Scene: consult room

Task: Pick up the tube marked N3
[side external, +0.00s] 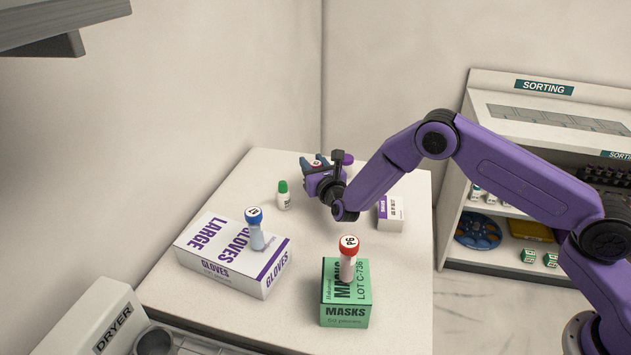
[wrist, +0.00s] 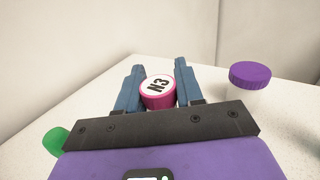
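The tube marked N3 (wrist: 157,92) shows in the wrist view as a magenta cap with a white top reading N3. Its body is hidden below the cap. My gripper (wrist: 160,80) has its two blue fingers on either side of this cap, very close to it. I cannot tell whether they touch it. In the side external view my gripper (side external: 316,160) is low over the far part of the table, and a small part of the cap shows between its fingers.
A purple-capped tube (wrist: 250,75) stands close on the right in the wrist view. A green-capped bottle (side external: 283,195), a glove box (side external: 215,262) with a blue-capped tube (side external: 256,230), a green mask box (side external: 345,312) with a red-capped tube (side external: 348,262), and a small white box (side external: 392,217) are nearby.

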